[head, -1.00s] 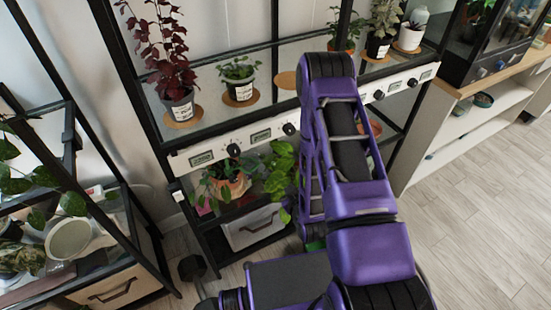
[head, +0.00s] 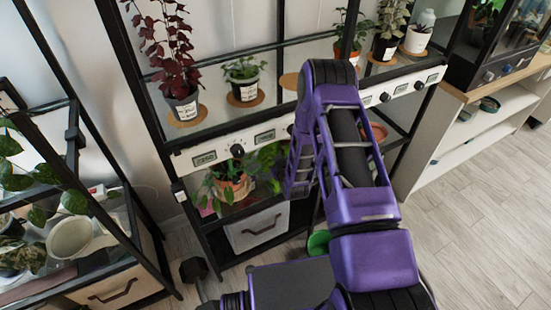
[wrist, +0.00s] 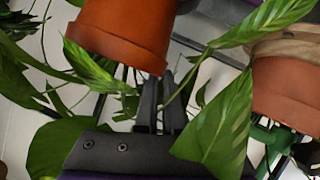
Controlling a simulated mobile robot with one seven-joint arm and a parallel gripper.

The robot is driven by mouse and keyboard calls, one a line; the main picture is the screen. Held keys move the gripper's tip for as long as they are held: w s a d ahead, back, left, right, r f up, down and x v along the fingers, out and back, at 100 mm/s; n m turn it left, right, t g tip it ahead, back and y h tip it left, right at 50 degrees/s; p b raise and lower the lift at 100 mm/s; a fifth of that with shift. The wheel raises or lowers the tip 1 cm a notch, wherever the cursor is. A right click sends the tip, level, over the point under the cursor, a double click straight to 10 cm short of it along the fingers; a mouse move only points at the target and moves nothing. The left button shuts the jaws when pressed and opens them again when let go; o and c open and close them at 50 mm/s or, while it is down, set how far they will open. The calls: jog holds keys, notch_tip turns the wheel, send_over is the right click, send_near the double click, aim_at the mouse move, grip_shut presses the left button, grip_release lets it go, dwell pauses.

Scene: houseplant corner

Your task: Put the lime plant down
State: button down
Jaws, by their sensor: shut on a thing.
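My gripper (wrist: 162,100) shows in the wrist view with its two dark fingers close together, shut on the lime plant. Its fingertips meet the lower edge of an orange pot (wrist: 120,35), and striped green leaves (wrist: 215,120) hang around and in front of the fingers. In the head view my arm covers the gripper, which is at the lower shelf. A potted plant in terracotta (head: 233,185) stands on that shelf, left of my forearm. I cannot tell which head-view leaves belong to the lime plant.
A second orange pot (wrist: 290,95) is close on the right in the wrist view. The shelf above holds a red-leaved plant (head: 180,105) and a small green plant (head: 243,85). A drawer box (head: 258,228) and a green bowl (head: 318,243) sit lower down.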

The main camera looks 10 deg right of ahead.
jog(key=shift+f, duration=0.3)
jog(key=shift+f, duration=0.15)
jog(key=shift+f, duration=0.15)
jog(key=c, duration=1)
grip_release()
jog(key=shift+s+r, duration=0.25)
jog(key=shift+r, duration=0.15)
jog(key=p+v, duration=0.1)
jog(key=v, duration=1)
jog(key=shift+s, duration=0.2)
